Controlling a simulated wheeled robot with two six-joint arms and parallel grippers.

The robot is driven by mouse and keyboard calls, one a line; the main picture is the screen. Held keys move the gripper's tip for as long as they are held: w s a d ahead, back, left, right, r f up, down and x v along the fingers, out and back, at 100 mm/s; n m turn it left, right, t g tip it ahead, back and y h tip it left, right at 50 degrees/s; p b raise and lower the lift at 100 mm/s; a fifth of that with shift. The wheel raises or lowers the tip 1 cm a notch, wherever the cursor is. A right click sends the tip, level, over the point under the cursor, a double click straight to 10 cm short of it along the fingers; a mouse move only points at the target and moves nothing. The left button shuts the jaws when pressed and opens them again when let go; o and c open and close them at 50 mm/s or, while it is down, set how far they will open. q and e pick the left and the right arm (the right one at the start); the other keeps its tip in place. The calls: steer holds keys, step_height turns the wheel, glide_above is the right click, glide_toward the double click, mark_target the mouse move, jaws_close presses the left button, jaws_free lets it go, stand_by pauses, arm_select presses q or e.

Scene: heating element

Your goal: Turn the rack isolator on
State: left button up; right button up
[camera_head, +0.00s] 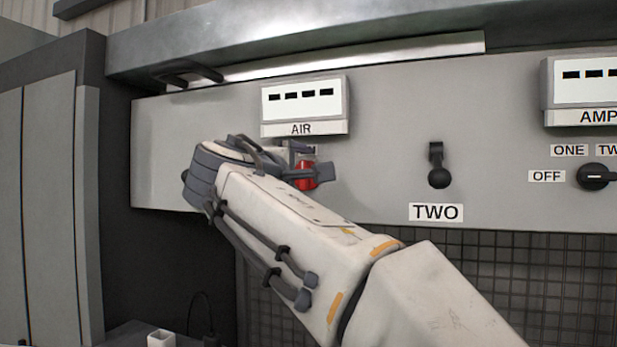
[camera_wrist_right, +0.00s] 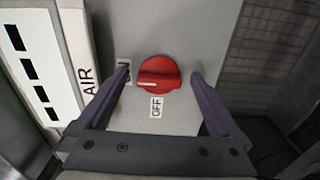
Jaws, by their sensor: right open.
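The red rotary knob of the isolator (camera_head: 306,175) is on the grey panel below the AIR display, partly hidden by my right gripper (camera_head: 312,163). In the right wrist view the whole knob (camera_wrist_right: 160,70) shows, with a white mark on the left part of its raised bar. An OFF label (camera_wrist_right: 156,107) is below it in that view. Another label (camera_wrist_right: 126,72), at its left, is partly covered by a finger. My right gripper (camera_wrist_right: 160,73) is open, one finger on each side of the knob, with visible gaps. My left gripper is not in view.
The AIR display (camera_head: 304,105) is just above the knob. A black lever switch (camera_head: 438,167) over the TWO label and a black rotary switch (camera_head: 594,177) are farther right. A metal ledge (camera_head: 330,60) overhangs the panel. A grey cabinet (camera_head: 45,200) stands at left.

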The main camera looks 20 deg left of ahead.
steer(key=s+b, duration=0.3)
steer(key=s, duration=0.7)
steer(key=shift+s+a, duration=0.15)
steer(key=shift+s, duration=0.05)
